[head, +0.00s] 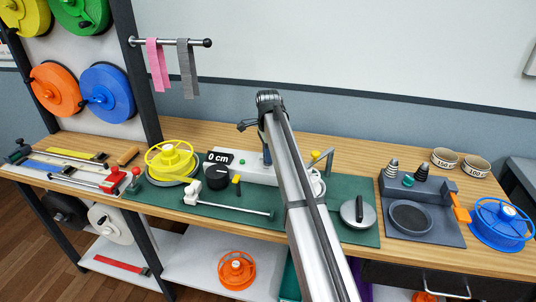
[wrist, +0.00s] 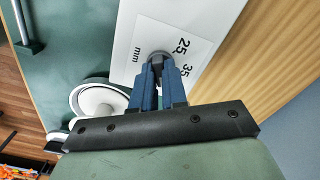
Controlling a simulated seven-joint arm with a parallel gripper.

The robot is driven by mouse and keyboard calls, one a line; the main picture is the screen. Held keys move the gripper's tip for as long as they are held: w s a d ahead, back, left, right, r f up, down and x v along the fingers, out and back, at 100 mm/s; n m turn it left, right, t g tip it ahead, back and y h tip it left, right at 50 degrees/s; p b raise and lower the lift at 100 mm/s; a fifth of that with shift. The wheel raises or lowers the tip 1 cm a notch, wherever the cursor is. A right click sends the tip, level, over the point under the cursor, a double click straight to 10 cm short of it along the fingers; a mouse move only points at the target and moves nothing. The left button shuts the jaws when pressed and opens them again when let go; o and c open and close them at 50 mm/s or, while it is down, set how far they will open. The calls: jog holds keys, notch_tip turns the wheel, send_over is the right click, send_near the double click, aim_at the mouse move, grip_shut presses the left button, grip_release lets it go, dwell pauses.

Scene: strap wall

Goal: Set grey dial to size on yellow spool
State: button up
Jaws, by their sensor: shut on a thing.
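The grey dial (wrist: 159,58) sits on a white panel (wrist: 128,42) with the printed marks 25, 35 and mm beside it. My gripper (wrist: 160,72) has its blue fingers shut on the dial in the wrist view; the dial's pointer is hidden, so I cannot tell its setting. In the head view my gripper (head: 267,158) is partly hidden behind my arm, at the white machine (head: 245,164) on the bench. The yellow spool (head: 171,158) lies at the left of that machine, on a round grey base. No size can be read on it.
A black knob (head: 216,177) and a "0 cm" display (head: 219,157) are left of my arm. A metal rod (head: 228,207) lies in front on the green mat. A round lidded thing (head: 358,212) and a dark grey tray (head: 420,236) stand at the right.

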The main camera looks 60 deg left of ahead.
grip_shut()
jog(key=shift+n, duration=0.3)
jog(key=n, duration=1.1)
jog(key=shift+n, duration=0.4)
jog(key=n, duration=1.1)
jog(key=shift+n, duration=0.3)
